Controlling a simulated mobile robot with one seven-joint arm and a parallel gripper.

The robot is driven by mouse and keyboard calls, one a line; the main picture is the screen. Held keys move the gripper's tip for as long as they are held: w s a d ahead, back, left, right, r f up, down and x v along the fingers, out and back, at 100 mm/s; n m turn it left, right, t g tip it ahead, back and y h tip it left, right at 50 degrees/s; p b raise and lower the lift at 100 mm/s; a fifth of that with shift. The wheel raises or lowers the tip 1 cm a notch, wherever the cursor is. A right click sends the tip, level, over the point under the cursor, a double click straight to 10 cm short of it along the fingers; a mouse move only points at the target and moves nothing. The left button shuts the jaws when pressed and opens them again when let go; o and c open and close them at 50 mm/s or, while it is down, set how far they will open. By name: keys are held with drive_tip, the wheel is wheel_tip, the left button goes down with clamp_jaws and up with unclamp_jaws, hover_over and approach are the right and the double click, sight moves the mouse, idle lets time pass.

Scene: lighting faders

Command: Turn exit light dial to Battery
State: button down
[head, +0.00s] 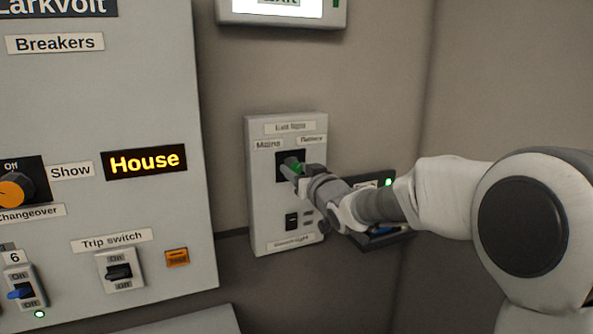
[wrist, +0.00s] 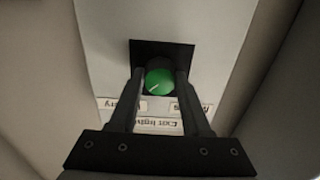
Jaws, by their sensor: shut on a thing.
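The exit light dial (head: 292,162) is a green knob on a black square plate, on a pale wall box right of the large panel. The box carries a Mains label (head: 267,145) at upper left and a Battery label (head: 312,140) at upper right. My gripper (head: 300,171) is shut on the dial and partly covers it in the head view. In the wrist view the green dial (wrist: 159,80) sits between the two fingers (wrist: 160,84). Its white line slants to the lower left, on the side of the label ending in "ry" (wrist: 124,105).
Below the dial, the box has a small black switch (head: 292,221). A dark shelf-like unit (head: 385,240) with a green light is partly behind my arm. The large panel (head: 150,75) stands left, with an orange Changeover knob (head: 14,190) and a Trip switch (head: 119,271).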

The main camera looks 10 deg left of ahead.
drive_tip(key=shift+r, duration=0.1)
drive_tip(key=shift+c, duration=1.8)
unclamp_jaws()
drive_tip(key=v, duration=1.7)
drive_tip(key=shift+s+d, duration=0.15)
